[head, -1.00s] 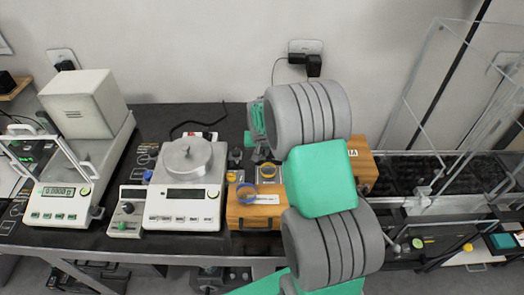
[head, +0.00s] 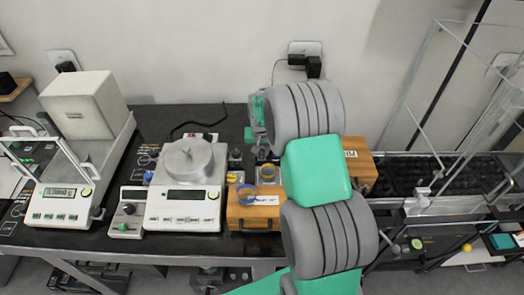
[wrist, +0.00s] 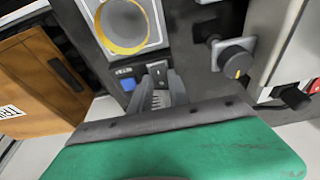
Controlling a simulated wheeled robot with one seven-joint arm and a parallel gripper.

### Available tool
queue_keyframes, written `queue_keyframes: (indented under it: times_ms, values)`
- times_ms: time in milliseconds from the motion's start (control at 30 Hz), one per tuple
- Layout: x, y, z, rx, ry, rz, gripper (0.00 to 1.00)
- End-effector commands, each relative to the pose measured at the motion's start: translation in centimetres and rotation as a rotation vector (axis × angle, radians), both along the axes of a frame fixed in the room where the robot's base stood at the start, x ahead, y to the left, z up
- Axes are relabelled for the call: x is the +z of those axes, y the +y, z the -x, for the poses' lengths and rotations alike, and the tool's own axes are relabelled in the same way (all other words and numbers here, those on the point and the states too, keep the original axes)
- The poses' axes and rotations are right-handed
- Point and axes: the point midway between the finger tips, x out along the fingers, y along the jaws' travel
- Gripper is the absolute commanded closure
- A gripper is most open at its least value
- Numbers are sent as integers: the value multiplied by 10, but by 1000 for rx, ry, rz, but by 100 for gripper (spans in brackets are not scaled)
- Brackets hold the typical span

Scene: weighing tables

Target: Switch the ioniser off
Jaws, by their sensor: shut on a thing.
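In the wrist view, a dark panel carries a light square unit with a round yellow-ringed opening (wrist: 122,25), which I take to be the ioniser. A small blue switch (wrist: 128,84) and a small label sit below it. My gripper (wrist: 158,82) has its narrow fingers close together at the panel, right of the blue switch. It is shut on a small grey part between the tips, mostly hidden by the fingers; I cannot tell exactly what it is. In the head view my arm covers much of this area, and the gripper's tips do not show clearly.
A black knob (wrist: 235,62) sticks out right of my fingers. A wooden case (head: 255,212) stands on the dark bench, with a round-pan balance (head: 185,210) to its left. An enclosed balance (head: 55,205) is farther left. A clear glass enclosure (head: 440,100) stands at the right.

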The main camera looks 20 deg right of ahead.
Motion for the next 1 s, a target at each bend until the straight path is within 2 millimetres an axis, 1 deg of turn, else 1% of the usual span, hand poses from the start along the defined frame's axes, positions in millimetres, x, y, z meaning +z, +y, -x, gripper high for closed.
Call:
queue_keyframes:
  times_ms: [33,67,300,533,633,767,900,1000]
  values:
    - [0,0,0,0,-1,0,100]
    - [0,0,0,0,-1,0,76]
    - [0,0,0,0,-1,0,56]
    - [1,0,0,0,-1,0,56]
    - [7,1,1,1,-3,1,56]
    - [30,3,6,1,-7,2,56]
    - [57,6,13,1,-5,2,56]
    - [70,7,17,1,-4,2,56]
